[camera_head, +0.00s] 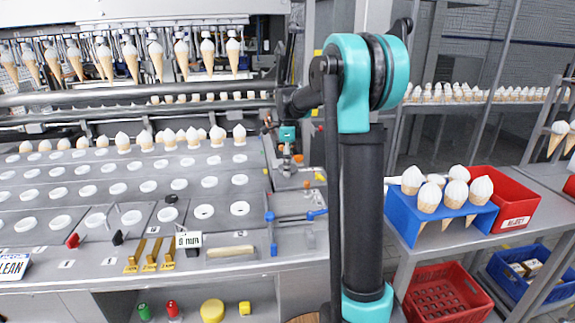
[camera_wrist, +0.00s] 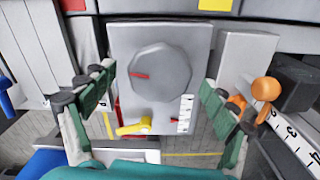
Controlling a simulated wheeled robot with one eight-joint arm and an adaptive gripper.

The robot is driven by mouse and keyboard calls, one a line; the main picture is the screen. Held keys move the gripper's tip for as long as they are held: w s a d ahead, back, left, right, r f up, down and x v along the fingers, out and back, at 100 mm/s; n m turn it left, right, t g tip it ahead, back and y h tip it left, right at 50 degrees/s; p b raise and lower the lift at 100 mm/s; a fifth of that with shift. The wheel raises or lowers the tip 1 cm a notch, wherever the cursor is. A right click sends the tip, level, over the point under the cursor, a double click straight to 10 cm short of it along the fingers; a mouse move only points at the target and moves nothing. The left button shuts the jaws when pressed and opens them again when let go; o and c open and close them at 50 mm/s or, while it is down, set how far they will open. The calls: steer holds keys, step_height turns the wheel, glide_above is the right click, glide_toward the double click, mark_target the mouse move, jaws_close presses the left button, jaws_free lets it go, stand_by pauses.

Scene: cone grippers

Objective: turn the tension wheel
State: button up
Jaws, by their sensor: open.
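In the wrist view, a grey many-sided wheel (camera_wrist: 160,72) with a red pointer mark sits on a light grey panel (camera_wrist: 122,45). It looks like the tension wheel. My gripper (camera_wrist: 156,84) is open, with one green finger left of the panel and the other right of it. The wheel lies between the fingers in the picture, and nothing is held. I see no contact, but the depth gap is hard to judge. In the head view my gripper (camera_head: 287,134) is small and partly hidden at the machine's right end, and I cannot make out the wheel.
Below the wheel are a yellow lever (camera_wrist: 133,127) and a small white scale (camera_wrist: 185,113). An orange knob (camera_wrist: 265,88) is close beside my right finger. A blue cone rack (camera_head: 400,212) and a red bin (camera_head: 515,205) stand on the right table.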

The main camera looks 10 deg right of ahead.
steer(key=c, duration=1.2)
steer(key=shift+o, duration=0.2)
